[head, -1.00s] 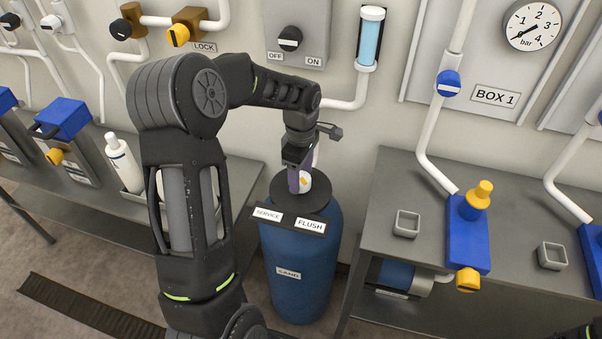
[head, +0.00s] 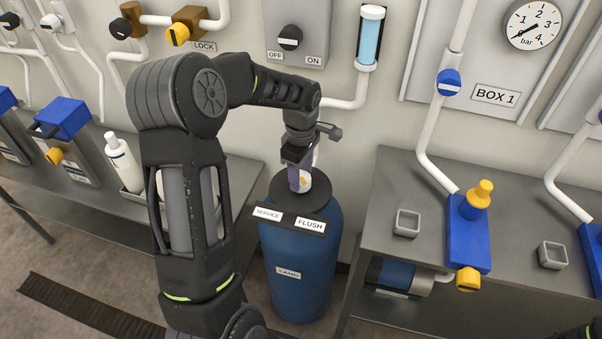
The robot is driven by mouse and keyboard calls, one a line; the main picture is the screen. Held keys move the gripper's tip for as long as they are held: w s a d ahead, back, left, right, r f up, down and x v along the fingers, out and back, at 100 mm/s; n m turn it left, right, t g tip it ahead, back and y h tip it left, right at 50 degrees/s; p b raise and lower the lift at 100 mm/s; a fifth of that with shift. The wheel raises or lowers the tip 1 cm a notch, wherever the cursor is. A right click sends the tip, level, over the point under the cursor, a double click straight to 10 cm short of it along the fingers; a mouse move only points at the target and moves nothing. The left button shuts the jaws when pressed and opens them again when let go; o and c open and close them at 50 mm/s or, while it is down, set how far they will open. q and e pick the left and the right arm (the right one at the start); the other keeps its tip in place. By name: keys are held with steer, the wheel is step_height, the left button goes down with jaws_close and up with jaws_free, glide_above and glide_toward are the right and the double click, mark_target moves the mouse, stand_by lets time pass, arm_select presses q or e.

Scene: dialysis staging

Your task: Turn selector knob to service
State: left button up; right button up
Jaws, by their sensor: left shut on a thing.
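The selector knob (head: 305,182) is a small white knob with a yellow mark, on the black top (head: 318,199) of the blue sand tank (head: 300,262). My left gripper (head: 299,181) reaches down over the tank top and is shut on the knob, partly hiding it. A dark plate on the tank's front carries a SERVICE label (head: 268,214) at its left and a FLUSH label (head: 311,226) at its right. The exact direction of the yellow mark is hard to read.
A grey bench (head: 385,212) with a blue pump unit (head: 463,235) stands right of the tank. A bench at the left carries white bottles (head: 121,160). On the wall behind are an OFF/ON switch (head: 289,38), pipes and a clear blue cylinder (head: 369,38).

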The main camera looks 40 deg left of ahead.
arm_select(q)
steer(key=m+b, duration=0.1)
steer(key=m, duration=0.3)
steer(key=m+b, duration=0.1)
steer(key=m, duration=0.3)
steer(key=shift+m, duration=0.3)
steer(key=m, duration=0.8)
steer(key=shift+m+b, duration=0.3)
steer(key=shift+b, duration=0.05)
steer(key=o, duration=1.4)
steer(key=shift+c, duration=0.2)
steer(key=shift+r, duration=0.1)
